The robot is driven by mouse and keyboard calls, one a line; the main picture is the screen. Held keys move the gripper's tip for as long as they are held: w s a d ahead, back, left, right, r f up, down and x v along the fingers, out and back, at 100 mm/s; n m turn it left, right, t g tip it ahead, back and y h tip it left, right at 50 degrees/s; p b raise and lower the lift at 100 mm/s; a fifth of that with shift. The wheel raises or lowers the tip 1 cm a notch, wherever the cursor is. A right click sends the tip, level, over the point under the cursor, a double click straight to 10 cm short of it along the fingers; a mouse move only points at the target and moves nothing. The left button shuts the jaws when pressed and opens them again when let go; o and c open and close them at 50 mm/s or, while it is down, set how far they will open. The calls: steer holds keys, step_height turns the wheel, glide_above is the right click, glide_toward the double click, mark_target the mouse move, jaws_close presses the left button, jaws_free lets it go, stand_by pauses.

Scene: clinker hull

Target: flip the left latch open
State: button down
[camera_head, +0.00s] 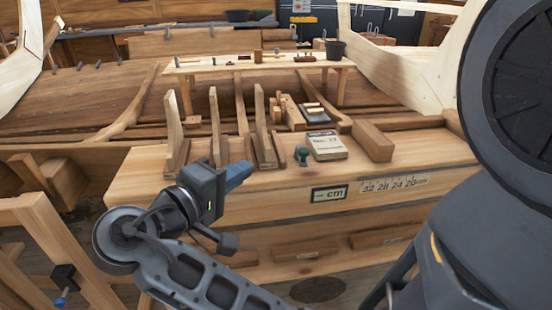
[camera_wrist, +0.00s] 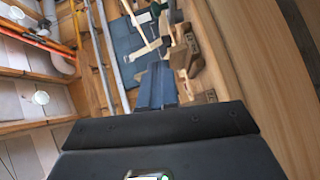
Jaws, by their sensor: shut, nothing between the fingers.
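My gripper (camera_head: 238,176) is in front of the near edge of the wooden bench (camera_head: 400,165), at its left part, with its blue-grey fingers pointing right. In the wrist view the fingers (camera_wrist: 157,88) lie together with nothing between them. I cannot make out a left latch for certain in either view. A small black fitting with a blue tip (camera_head: 63,280) sits on a wooden frame at the lower left, apart from my gripper; I cannot tell whether it is a latch. My arm hides part of the bench front.
On the bench stand upright wooden pieces (camera_head: 262,130), a small green object (camera_head: 303,155), a labelled pad (camera_head: 327,146) and a wood block (camera_head: 373,141).

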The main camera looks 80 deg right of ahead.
glide_toward(302, 151)
steer(key=w+d, duration=0.2)
steer(key=d, duration=0.2)
steer(key=shift+w+d+f, duration=0.1)
steer(key=shift+w+f, duration=0.15)
steer(key=shift+w, duration=0.15)
steer(key=shift+s+d+f, duration=0.15)
steer(key=shift+s+d, duration=0.25)
steer(key=shift+s, duration=0.2)
steer(key=shift+s+d+f, duration=0.1)
steer(key=shift+s+d, duration=0.25)
steer(key=shift+s, duration=0.25)
steer(key=shift+s+d+f, duration=0.1)
steer(key=shift+s+d, duration=0.25)
steer(key=shift+s, duration=0.35)
steer(key=shift+d, duration=0.1)
